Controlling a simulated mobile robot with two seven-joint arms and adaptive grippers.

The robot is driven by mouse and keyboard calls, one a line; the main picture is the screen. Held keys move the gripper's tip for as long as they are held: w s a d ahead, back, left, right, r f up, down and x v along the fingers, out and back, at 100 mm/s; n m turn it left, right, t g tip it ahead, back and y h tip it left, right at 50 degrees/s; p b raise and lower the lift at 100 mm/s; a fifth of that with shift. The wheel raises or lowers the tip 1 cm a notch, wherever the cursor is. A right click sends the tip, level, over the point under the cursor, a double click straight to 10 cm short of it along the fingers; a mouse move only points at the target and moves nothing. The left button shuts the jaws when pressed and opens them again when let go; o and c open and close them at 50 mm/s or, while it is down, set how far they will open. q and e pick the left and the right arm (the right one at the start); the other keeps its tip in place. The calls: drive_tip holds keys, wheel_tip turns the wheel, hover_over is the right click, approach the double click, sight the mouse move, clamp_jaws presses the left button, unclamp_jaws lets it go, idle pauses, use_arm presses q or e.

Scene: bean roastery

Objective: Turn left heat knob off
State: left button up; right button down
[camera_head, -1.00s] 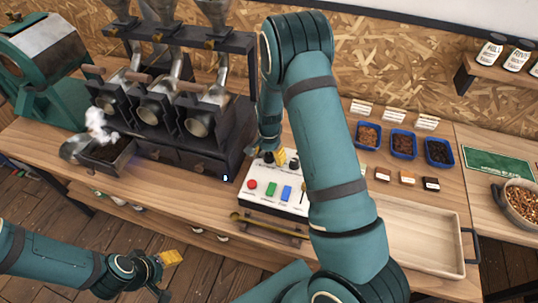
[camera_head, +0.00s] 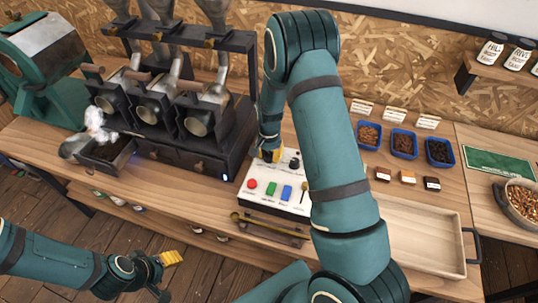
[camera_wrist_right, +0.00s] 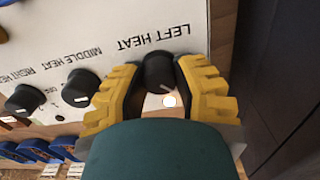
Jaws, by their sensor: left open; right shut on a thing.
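My right gripper (camera_wrist_right: 160,80) is shut on this knob, one yellow finger on each side. In the head view my right gripper (camera_head: 269,155) is at the box's back left corner and hides that knob. My left gripper (camera_head: 166,274) is open and empty, low in front of the bench.
The middle heat knob (camera_wrist_right: 80,87) and right heat knob (camera_wrist_right: 25,100) are close beside my right gripper. The dark roaster (camera_head: 190,160) stands left of the box. Blue bean trays (camera_head: 403,155) and an empty wooden tray (camera_head: 420,236) lie to the right.

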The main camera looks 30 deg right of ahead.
sight(269, 154)
drive_tip(key=n+b, duration=0.1)
drive_tip(key=n, duration=0.4)
drive_tip(key=shift+f+n+b, duration=0.1)
drive_tip(key=shift+n+b, duration=0.7)
drive_tip(key=shift+n, duration=1.6)
drive_tip(key=c, duration=0.6)
unclamp_jaws()
drive_tip(key=shift+r, duration=0.2)
wheel_tip(269, 154, up, 12)
drive_tip(key=shift+f, duration=0.1)
